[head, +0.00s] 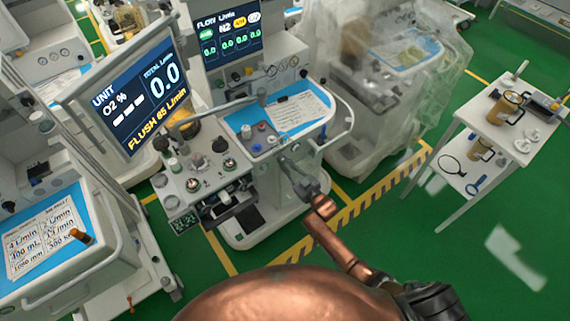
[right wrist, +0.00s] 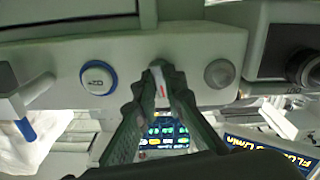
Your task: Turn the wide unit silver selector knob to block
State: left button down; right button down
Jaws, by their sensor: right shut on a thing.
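The wide unit (head: 300,112) with a blue worktop stands in the middle of the head view. My right gripper (head: 286,160) reaches in from below to its front right panel. In the right wrist view the gripper's fingers (right wrist: 157,80) converge and are shut on a small silver knob (right wrist: 158,64), mostly hidden between the fingertips. A red and white mark shows between the fingers. I cannot read the knob's setting or any block label. My left gripper is not in view.
Beside the held knob are a blue-ringed button (right wrist: 98,77) and a round grey knob (right wrist: 218,73). A tilted screen (head: 135,92) stands left, a plastic-covered machine (head: 385,80) right. A white side table (head: 500,125) stands far right. Green floor lies between.

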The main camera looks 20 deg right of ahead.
jog(key=n+b, duration=0.1)
jog(key=n, duration=0.5)
jog(key=shift+n, duration=0.3)
dwell(0.4)
jog(key=c, duration=2)
grip_release()
jog(key=v, duration=1.2)
